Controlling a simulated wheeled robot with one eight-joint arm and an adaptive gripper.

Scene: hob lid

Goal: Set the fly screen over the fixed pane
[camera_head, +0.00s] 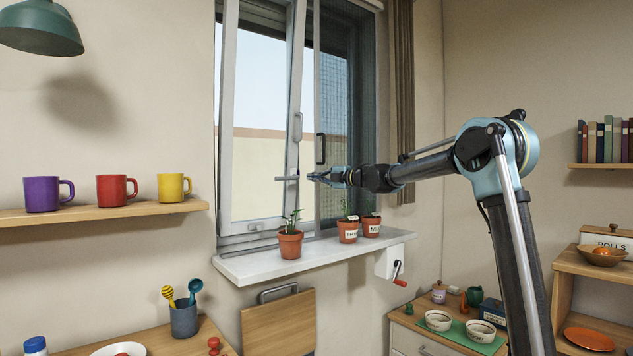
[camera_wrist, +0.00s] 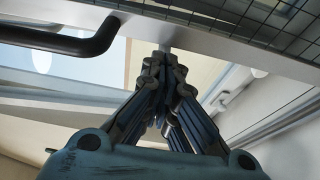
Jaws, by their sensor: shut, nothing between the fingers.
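The fly screen (camera_head: 335,95) is a dark mesh in a slim frame over the right part of the window. A black handle (camera_head: 320,148) is on its left side. The mesh (camera_wrist: 270,18) and black handle (camera_wrist: 60,38) fill the top of the wrist view. A white-framed pane (camera_head: 258,130) with a grey handle (camera_head: 298,127) is to the left. I cannot tell which pane is fixed. My gripper (camera_head: 312,177) is shut and empty, below the black handle. In the wrist view its fingertips (camera_wrist: 162,58) meet near the pale frame. A short grey bar (camera_head: 287,178) is left of the fingertips.
The sill (camera_head: 300,261) below carries a potted plant (camera_head: 290,243) at left and two labelled pots (camera_head: 348,231) near my wrist. A red-knobbed crank (camera_head: 398,275) hangs below the sill. A mug shelf (camera_head: 110,212) is at left. A curtain (camera_head: 404,90) hangs at right.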

